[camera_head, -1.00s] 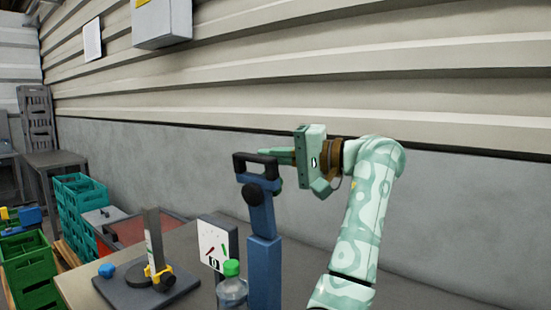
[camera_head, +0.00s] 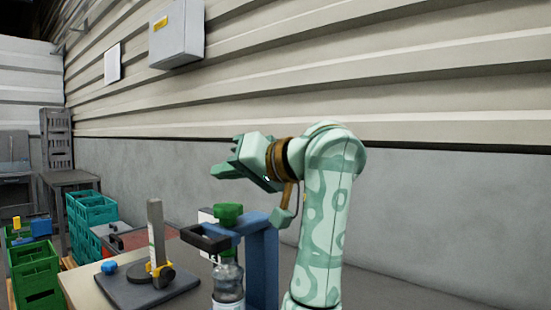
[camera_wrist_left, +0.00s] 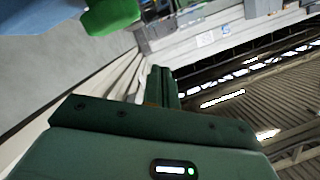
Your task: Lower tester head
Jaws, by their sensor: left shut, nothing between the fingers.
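The tester has a blue post (camera_head: 263,262) with a blue lever arm (camera_head: 232,229) lying about level. Its black handle (camera_head: 205,238) points left toward the front. A green knob-like head (camera_head: 228,214) sits on the lever, directly above a clear bottle (camera_head: 228,286). The bottle's top is partly hidden under the lever, and I cannot tell whether the head touches it. My left gripper (camera_head: 214,172) is shut and empty, above the lever and apart from it. In the left wrist view its fingers (camera_wrist_left: 163,88) are together, with the green head (camera_wrist_left: 112,14) at the top.
A dark base with an upright grey post and yellow clamp (camera_head: 159,270) stands left on the table, beside a blue knob (camera_head: 109,267). Green crates (camera_head: 36,272) and teal crates (camera_head: 92,214) stand further left. The corrugated wall (camera_head: 400,85) is behind my arm.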

